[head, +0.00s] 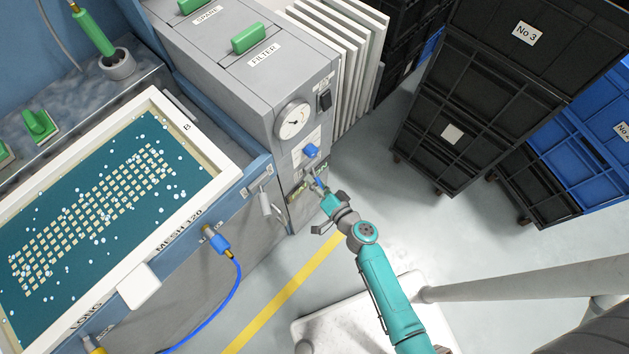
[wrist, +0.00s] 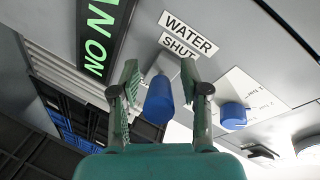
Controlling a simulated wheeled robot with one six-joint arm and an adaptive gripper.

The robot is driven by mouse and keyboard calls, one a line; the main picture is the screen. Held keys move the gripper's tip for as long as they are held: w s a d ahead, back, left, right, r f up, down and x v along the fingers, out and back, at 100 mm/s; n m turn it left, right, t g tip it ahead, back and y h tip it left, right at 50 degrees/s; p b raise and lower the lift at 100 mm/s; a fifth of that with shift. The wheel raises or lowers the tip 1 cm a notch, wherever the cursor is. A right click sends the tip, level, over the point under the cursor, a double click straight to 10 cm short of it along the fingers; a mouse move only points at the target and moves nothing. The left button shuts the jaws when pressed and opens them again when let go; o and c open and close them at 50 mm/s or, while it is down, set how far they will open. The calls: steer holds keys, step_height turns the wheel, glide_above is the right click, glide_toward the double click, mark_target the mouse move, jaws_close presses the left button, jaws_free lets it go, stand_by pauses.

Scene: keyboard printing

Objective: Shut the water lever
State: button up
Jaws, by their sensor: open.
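The water lever is a blue-sleeved handle on the grey machine's front panel. In the wrist view the blue handle (wrist: 159,99) lies between the fingers of my gripper (wrist: 159,68), just below a label (wrist: 188,38) reading WATER and SHUT. The fingers are spread on either side of it. I cannot tell whether either finger touches it. In the head view my gripper (head: 321,193) is at the panel, and the blue handle (head: 319,183) shows small and partly hidden beside it.
A blue knob (wrist: 233,116) sits right of the lever; it also shows above my gripper in the head view (head: 311,150). A lit green sign (wrist: 101,36) is at the left. A gauge (head: 293,120) is higher up. Black crates (head: 470,100) stand at right. A framed screen (head: 216,176) is at left.

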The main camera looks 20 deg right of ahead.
steer(key=v, duration=1.1)
steer(key=shift+s, duration=0.25)
steer(key=shift+r, duration=0.1)
steer(key=s+r+n+g+h, duration=0.3)
steer(key=s, duration=1.2)
steer(key=s+r+n+t, duration=0.1)
steer(key=s+r+n, duration=0.1)
steer(key=r, duration=0.8)
steer(key=s+d+r+n+t+h, duration=0.1)
steer(key=s+r+n, duration=0.2)
steer(key=r, duration=0.7)
steer(key=shift+s+d+n+t, duration=0.2)
steer(key=shift+s+n+t, duration=0.1)
steer(key=shift+s, duration=0.9)
